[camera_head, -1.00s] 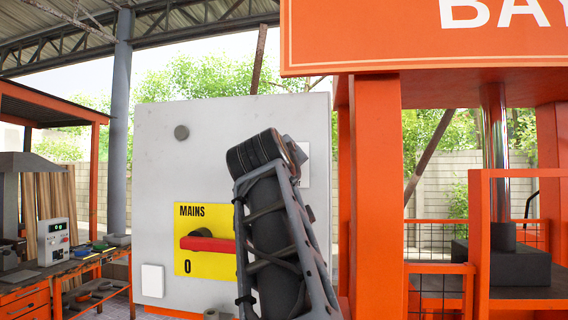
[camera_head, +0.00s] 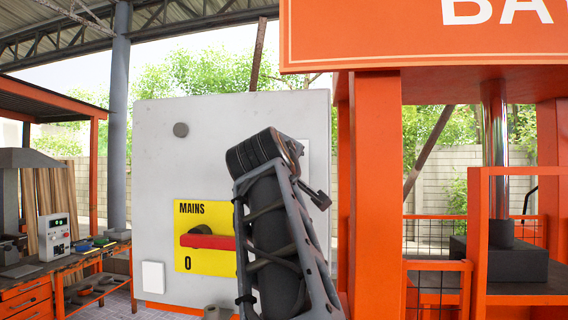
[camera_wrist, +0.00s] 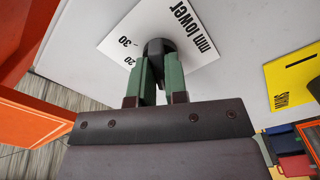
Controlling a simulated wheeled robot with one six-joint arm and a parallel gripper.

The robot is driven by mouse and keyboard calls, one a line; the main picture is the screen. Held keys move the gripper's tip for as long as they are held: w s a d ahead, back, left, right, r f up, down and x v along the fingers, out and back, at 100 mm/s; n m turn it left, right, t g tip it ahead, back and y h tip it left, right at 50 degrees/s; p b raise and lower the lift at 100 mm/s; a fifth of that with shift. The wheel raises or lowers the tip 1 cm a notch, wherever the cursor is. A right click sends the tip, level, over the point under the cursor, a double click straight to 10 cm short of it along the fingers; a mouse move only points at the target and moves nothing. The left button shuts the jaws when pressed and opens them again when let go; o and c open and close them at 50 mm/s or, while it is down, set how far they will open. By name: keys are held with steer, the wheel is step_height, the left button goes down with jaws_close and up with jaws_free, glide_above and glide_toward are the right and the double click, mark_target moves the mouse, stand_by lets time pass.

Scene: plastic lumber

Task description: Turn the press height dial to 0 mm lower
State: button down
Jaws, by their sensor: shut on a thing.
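The press height dial is a dark round knob (camera_wrist: 158,48) on a white plate (camera_wrist: 112,45) marked "mm lower", with 20 and 30 legible in the wrist view. The plate looks rotated in that view. My gripper (camera_wrist: 160,68) is shut on the knob, with a green-padded finger on each side of it. The knob's pointer and the 0 mark are hidden or out of view. In the head view my arm covers most of the dial, and part of my gripper (camera_head: 318,197) shows at the right side of the grey cabinet (camera_head: 160,150).
A yellow MAINS panel with a red switch handle (camera_head: 207,242) sits left of my arm on the cabinet. An orange press frame (camera_head: 375,200) stands close on the right. A workbench with a control box (camera_head: 54,238) is at the far left.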

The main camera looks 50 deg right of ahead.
steer(key=c, duration=1.1)
jaws_free()
steer(key=shift+c, duration=0.2)
steer(key=shift+a, duration=0.15)
steer(key=b+v, duration=0.4)
steer(key=v, duration=0.9)
steer(key=shift+s+a, duration=0.2)
steer(key=shift+a, duration=0.05)
